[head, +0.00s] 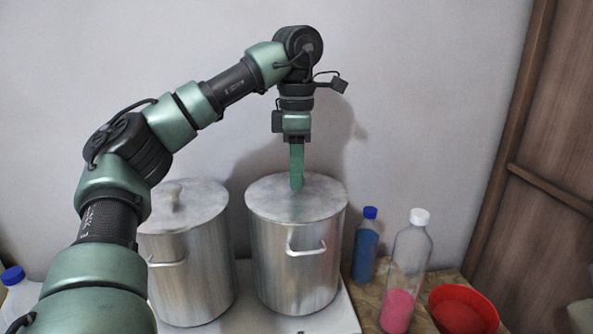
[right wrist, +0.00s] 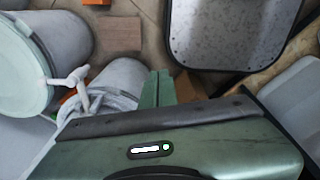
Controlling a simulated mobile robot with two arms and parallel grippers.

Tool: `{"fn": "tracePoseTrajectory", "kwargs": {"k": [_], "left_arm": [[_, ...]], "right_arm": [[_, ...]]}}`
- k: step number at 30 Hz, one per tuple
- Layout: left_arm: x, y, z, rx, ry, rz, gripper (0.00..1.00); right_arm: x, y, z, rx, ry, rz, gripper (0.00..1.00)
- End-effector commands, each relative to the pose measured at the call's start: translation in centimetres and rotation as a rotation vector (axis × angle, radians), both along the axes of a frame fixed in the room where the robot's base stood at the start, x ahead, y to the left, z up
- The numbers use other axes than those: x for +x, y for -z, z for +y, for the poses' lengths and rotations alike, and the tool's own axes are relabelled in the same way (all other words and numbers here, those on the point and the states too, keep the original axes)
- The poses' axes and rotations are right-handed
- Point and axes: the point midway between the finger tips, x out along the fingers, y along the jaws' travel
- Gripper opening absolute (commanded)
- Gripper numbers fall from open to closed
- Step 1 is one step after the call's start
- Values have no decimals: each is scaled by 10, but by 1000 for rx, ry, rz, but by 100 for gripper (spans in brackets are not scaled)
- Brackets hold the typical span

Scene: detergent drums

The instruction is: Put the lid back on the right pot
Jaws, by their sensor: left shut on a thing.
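Two metal pots stand side by side in the head view. The right pot (head: 297,270) has a side handle facing me. Its flat round lid (head: 325,203) lies over its mouth, level and lined up with the rim; I see no clear gap. My left gripper (head: 297,184) points straight down at the lid's middle and is shut on its knob, which the fingers hide. The left pot (head: 195,285) wears its own lid (head: 205,200) with a pale knob. My right gripper (right wrist: 157,88) shows only in the right wrist view, its fingers together and nothing seen between them.
Right of the pots stand a blue bottle (head: 366,250), a clear bottle with pink contents (head: 405,275) and a red bowl (head: 463,312). In the right wrist view are a pale drum (right wrist: 25,70) and a speckled tray (right wrist: 230,35) with dark rim.

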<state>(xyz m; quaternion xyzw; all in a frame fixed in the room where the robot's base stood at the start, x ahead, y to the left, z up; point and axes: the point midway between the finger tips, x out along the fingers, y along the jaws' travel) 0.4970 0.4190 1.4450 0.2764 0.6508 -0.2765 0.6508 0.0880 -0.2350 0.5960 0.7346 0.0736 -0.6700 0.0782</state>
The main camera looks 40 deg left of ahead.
Motion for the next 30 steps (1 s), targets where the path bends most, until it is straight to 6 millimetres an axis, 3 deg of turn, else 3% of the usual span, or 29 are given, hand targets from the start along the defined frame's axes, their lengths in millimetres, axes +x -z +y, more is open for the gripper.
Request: {"fn": "tracePoseTrajectory", "kwargs": {"k": [12, 13, 15, 22, 25, 30], "left_arm": [[0, 0, 0, 0, 0, -1, 0], [0, 0, 0, 0, 0, -1, 38], [0, 0, 0, 0, 0, -1, 55], [0, 0, 0, -1, 0, -1, 55], [0, 1, 0, 1, 0, 1, 77], [0, 1, 0, 0, 0, 0, 77]], "right_arm": [[0, -1, 0, 1, 0, 0, 0], [0, -1, 0, 1, 0, 0, 0], [0, -1, 1, 1, 0, 0, 0], [0, -1, 1, 1, 0, 0, 0], [0, 0, 1, 1, 0, 0, 0], [0, -1, 1, 1, 0, 0, 0]]}}
